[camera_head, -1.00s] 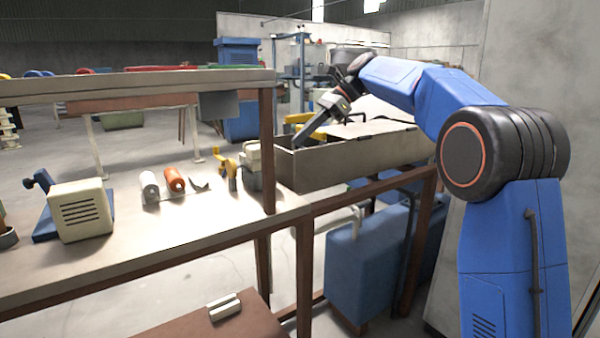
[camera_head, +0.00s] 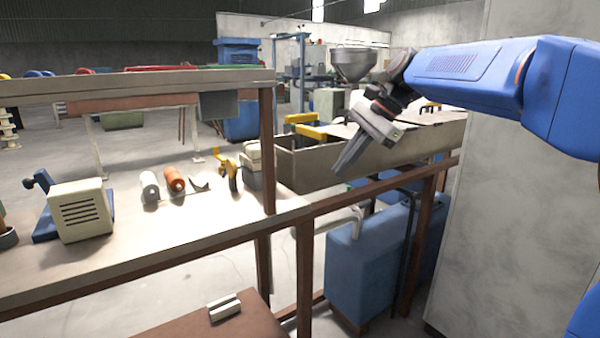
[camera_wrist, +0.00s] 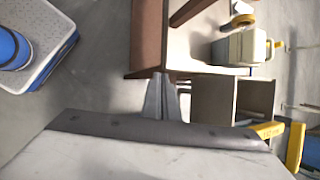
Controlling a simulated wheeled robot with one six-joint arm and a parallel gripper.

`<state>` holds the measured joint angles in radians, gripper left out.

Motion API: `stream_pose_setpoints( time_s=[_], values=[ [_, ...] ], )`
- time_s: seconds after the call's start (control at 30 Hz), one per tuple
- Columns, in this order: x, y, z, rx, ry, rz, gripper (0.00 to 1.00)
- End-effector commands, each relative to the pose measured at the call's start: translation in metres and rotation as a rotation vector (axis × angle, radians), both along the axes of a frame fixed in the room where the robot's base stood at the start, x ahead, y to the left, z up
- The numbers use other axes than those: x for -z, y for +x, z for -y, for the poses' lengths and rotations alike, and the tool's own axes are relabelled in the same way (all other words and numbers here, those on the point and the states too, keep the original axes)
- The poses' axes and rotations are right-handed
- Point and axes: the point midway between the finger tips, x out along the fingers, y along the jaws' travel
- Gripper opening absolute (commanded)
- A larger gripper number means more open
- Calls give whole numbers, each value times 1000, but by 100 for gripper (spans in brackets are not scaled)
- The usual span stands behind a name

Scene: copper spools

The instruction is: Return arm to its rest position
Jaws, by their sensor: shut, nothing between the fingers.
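My gripper (camera_head: 350,158) is in front of the long grey bin (camera_head: 320,168) at the right end of the bench in the head view. Its fingers point down and to the left, are together and hold nothing. In the wrist view the closed fingers (camera_wrist: 161,97) show at the middle, with a brown bench edge beyond them. My blue arm reaches in from the right side of the head view. An orange spool (camera_head: 174,180) and a white spool (camera_head: 149,187) lie on the bench (camera_head: 150,240), apart from my gripper.
A cream box with a slotted face (camera_head: 81,209) stands at the bench's left. A yellow tool (camera_head: 228,172) stands near the bin. A grey funnel (camera_head: 354,65) is behind my gripper. A blue tank (camera_head: 365,260) stands below, and a pale wall (camera_head: 490,220) is close at right.

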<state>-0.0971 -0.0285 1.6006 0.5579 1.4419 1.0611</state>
Motion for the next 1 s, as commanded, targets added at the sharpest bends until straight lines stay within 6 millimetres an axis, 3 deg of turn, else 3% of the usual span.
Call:
stream_pose_setpoints(
  time_s=[0.03,0.47,1.0],
  values=[
    [5,-16,9,-19,-24,34,0],
    [74,-132,83,-265,-279,297,0],
    [196,-272,162,-681,-634,527,0]
  ],
)
